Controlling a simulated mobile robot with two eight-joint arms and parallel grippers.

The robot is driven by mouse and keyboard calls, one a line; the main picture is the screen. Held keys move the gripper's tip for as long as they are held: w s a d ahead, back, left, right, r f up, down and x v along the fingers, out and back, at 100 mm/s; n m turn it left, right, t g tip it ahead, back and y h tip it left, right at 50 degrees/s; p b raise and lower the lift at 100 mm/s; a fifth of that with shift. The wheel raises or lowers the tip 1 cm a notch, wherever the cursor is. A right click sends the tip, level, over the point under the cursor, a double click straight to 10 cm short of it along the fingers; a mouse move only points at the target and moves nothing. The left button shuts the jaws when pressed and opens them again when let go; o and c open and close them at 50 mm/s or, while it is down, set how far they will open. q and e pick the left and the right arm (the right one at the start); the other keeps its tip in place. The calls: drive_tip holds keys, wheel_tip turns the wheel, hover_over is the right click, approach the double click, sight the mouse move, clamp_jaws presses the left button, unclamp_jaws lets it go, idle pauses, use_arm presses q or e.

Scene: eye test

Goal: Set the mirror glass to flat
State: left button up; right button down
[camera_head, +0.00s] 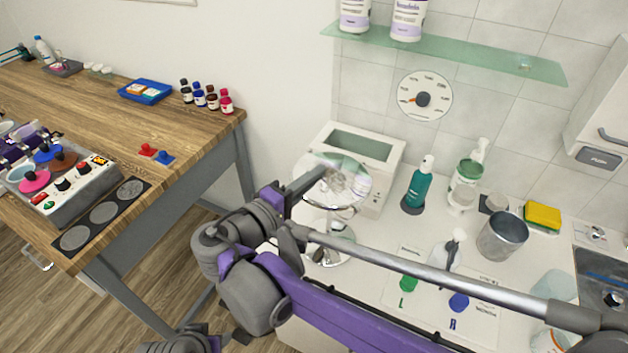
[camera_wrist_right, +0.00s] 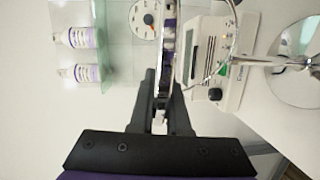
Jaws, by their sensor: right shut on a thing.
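The round mirror glass (camera_head: 349,184) stands on a chrome stand with a round base (camera_head: 338,246) on the white counter. My right gripper (camera_head: 319,175) comes from the left and is shut on the glass's rim. In the right wrist view, the mirror glass (camera_wrist_right: 169,45) appears nearly edge-on, running into the fingers (camera_wrist_right: 162,95) of my right gripper. The chrome yoke and stem (camera_wrist_right: 262,62) show beside it, upright on the base. The glass looks close to level; its exact tilt is hard to tell.
A white device (camera_head: 375,150) stands close behind the mirror. A teal bottle (camera_head: 419,187), white pump bottles, a metal cup (camera_head: 502,237) and a yellow sponge (camera_head: 542,216) fill the counter to the right. A glass shelf (camera_head: 460,55) hangs above. A wooden table (camera_head: 110,110) stands left.

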drive_tip(key=shift+f+t+h+b, duration=0.2)
drive_tip(key=shift+t+h+b, duration=0.1)
drive_tip(key=shift+t+h, duration=0.1)
idle(0.3)
drive_tip(key=c, duration=0.9)
unclamp_jaws()
drive_tip(key=shift+d, duration=0.1)
